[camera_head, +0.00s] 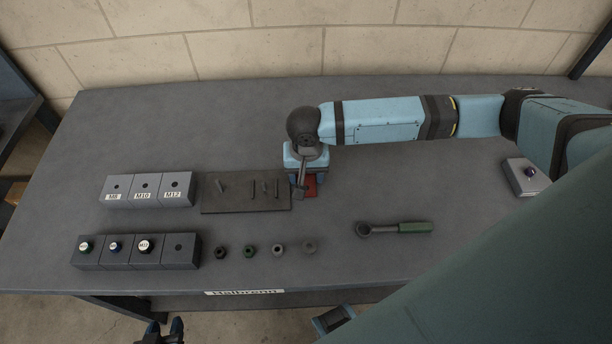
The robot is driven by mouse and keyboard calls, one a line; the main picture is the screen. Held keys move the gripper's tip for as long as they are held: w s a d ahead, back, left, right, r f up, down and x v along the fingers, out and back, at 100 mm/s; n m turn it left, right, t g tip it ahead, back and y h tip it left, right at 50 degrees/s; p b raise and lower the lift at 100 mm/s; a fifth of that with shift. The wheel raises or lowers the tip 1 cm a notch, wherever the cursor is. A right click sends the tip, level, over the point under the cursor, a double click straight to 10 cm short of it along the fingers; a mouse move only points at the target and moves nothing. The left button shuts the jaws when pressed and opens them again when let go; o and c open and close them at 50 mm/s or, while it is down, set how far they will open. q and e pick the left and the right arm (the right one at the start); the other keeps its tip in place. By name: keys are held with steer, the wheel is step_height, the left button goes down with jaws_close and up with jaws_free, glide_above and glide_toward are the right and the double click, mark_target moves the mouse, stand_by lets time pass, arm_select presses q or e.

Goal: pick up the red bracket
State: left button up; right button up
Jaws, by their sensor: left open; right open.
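The red bracket (311,186) lies on the grey table, just right of a dark mat. It is partly hidden by my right gripper (304,186), which points down over it from the blue arm reaching in from the right. The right jaws are open; I cannot tell whether a finger touches the bracket. My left gripper (165,328) is at the bottom edge of the view, in front of the table and well away from the bracket. Its dark fingers are apart and empty.
Several bolts lie on the dark mat (225,205). Labelled blocks (146,190) and blocks with knobs (146,255) stand at left. Nuts (249,251) and a green-handled ring wrench (400,228) lie in front. A button box (525,177) is at right. The back left is clear.

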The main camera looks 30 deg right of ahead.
steer(key=c, duration=0.6)
